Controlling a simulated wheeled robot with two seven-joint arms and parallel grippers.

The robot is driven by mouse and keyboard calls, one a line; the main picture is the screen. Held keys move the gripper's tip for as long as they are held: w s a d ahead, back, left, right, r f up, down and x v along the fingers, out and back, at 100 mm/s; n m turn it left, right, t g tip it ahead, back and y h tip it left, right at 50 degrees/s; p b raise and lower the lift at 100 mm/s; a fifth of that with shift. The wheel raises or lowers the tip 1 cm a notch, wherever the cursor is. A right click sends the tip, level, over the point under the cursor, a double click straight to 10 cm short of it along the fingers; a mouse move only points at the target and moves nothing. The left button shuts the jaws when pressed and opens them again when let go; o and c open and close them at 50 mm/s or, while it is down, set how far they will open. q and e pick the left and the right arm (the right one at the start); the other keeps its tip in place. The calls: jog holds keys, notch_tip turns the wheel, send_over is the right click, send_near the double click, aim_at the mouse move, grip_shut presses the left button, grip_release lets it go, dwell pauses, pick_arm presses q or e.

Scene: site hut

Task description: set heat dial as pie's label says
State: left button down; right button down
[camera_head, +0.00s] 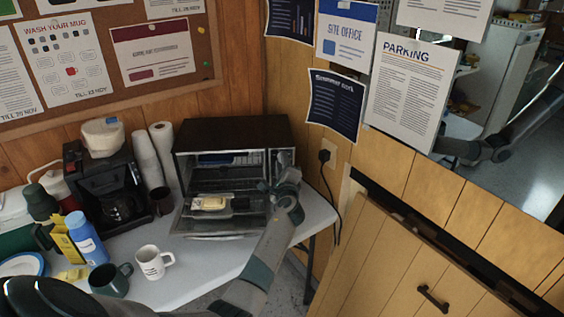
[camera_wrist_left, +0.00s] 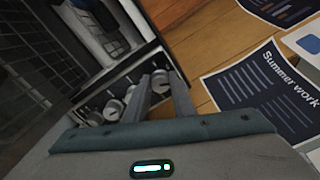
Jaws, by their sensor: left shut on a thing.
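The toaster oven (camera_head: 232,134) stands at the back right of the table, its glass door folded down. My left gripper (camera_head: 285,183) is at the control panel on the oven's right side. In the left wrist view its two fingers (camera_wrist_left: 162,92) are closed around the end dial (camera_wrist_left: 161,79), the one nearest the Summer work poster. More pale dials (camera_wrist_left: 112,109) sit in a row beside it. A pale yellow packet (camera_head: 209,203), perhaps the pie, lies at the oven's front; its label is too small to read. The dial's marks and pointer cannot be read.
Posters cover the wall above.

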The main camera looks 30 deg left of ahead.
pick_arm(q)
jog(key=c, duration=1.5)
grip_release()
jog(key=shift+d, duration=0.1)
jog(key=shift+b+v, duration=1.3)
jog(key=shift+v, duration=7.3)
jog(key=shift+f, duration=0.1)
